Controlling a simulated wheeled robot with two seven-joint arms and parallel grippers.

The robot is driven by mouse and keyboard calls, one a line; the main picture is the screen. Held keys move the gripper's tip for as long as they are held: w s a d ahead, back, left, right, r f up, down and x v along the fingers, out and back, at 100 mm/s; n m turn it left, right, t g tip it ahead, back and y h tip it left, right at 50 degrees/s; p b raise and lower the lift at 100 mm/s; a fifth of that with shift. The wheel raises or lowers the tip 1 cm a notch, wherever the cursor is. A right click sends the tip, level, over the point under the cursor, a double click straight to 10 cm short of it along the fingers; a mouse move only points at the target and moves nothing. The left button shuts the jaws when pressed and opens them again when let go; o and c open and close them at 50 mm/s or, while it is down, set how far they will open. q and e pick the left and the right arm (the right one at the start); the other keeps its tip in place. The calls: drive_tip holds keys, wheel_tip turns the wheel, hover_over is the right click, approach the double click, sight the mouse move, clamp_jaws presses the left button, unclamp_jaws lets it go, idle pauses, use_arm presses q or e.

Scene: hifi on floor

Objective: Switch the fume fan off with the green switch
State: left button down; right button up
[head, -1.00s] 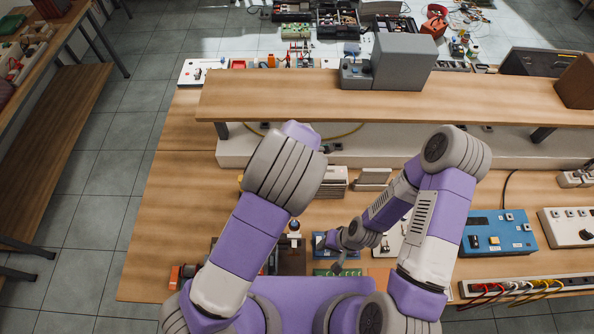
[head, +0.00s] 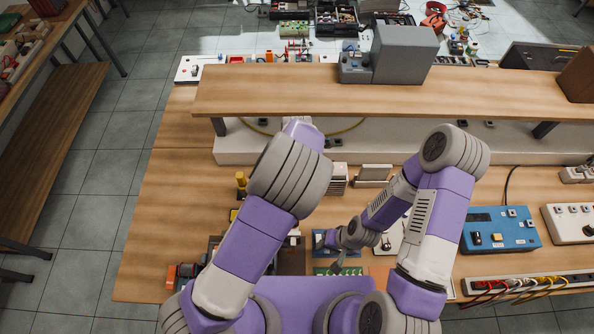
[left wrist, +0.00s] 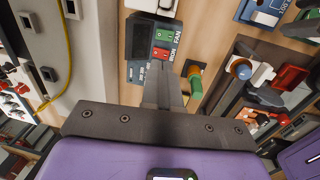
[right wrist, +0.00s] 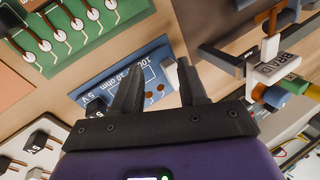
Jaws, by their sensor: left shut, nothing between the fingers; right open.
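The fan's green switch (left wrist: 163,34) shows in the left wrist view, beside the word FAN on a dark box (left wrist: 141,42) with a black display. A red switch (left wrist: 160,53) sits just below it on the same box. My left gripper (left wrist: 166,68) is shut and empty, its tips pointing at the box just below the red switch; I cannot tell whether they touch. In the head view my left arm hides the gripper and the box. My right gripper (right wrist: 158,78) is open and empty over a blue resistor board (right wrist: 145,80); it also shows in the head view (head: 338,264).
A wooden shelf (head: 290,97) spans the bench above the work area. A blue box (head: 497,230) and a power strip with cables (head: 530,287) lie at right. The bench's left part is clear.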

use_arm(q)
drive_tip(key=f, duration=0.4)
drive_tip(key=w+f, duration=0.1)
drive_tip(key=f, duration=0.7)
drive_tip(key=shift+w+f, duration=0.3)
drive_tip(key=shift+f, duration=0.05)
use_arm(e)
drive_tip(key=shift+r, duration=0.15)
use_arm(q)
drive_tip(key=shift+f, duration=0.1)
drive_tip(key=shift+w+f, duration=0.1)
drive_tip(key=shift+f, duration=0.2)
use_arm(e)
drive_tip(key=shift+f, duration=0.45)
use_arm(q)
drive_tip(key=shift+s+r, duration=0.15)
drive_tip(key=shift+s, duration=0.05)
use_arm(e)
drive_tip(key=shift+s+r, duration=0.15)
drive_tip(key=shift+s, duration=0.05)
drive_tip(key=shift+w, duration=0.1)
use_arm(q)
drive_tip(key=shift+s, duration=0.55)
use_arm(e)
drive_tip(key=shift+w+r, duration=0.1)
drive_tip(key=shift+r, duration=0.05)
use_arm(q)
drive_tip(key=shift+s, duration=0.3)
